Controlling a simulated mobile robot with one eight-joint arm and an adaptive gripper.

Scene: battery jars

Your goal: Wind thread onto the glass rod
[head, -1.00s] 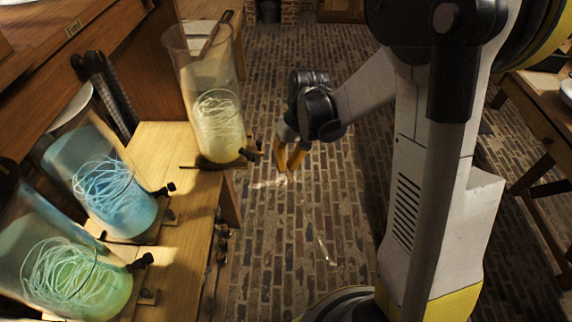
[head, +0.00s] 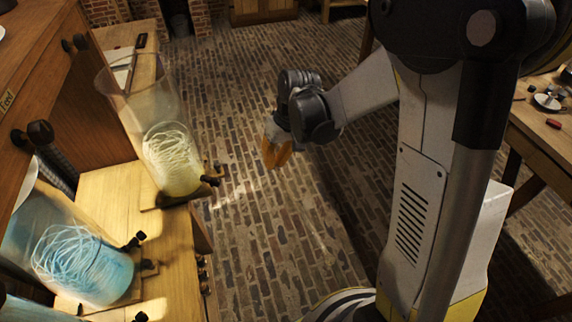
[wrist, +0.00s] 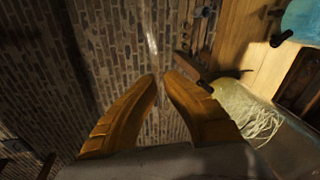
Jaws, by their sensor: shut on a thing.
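My gripper (head: 274,152) hangs over the brick floor, right of the jars and apart from them. Its orange fingers are nearly together in the wrist view (wrist: 161,82). They are shut on what looks like the thin clear glass rod (wrist: 153,42), which is hard to make out against the bricks. A tall glass jar (head: 172,160) holds pale yellow liquid and a tangle of whitish thread; its lower part also shows in the wrist view (wrist: 247,112). A second jar (head: 85,262) holds blue liquid and loose thread. No thread shows on the rod.
The jars stand on a wooden bench (head: 112,190) with small dark terminals beside them. A wooden cabinet (head: 95,120) rises behind at left. A table (head: 545,140) with small items stands at right. The brick floor (head: 235,100) between is open.

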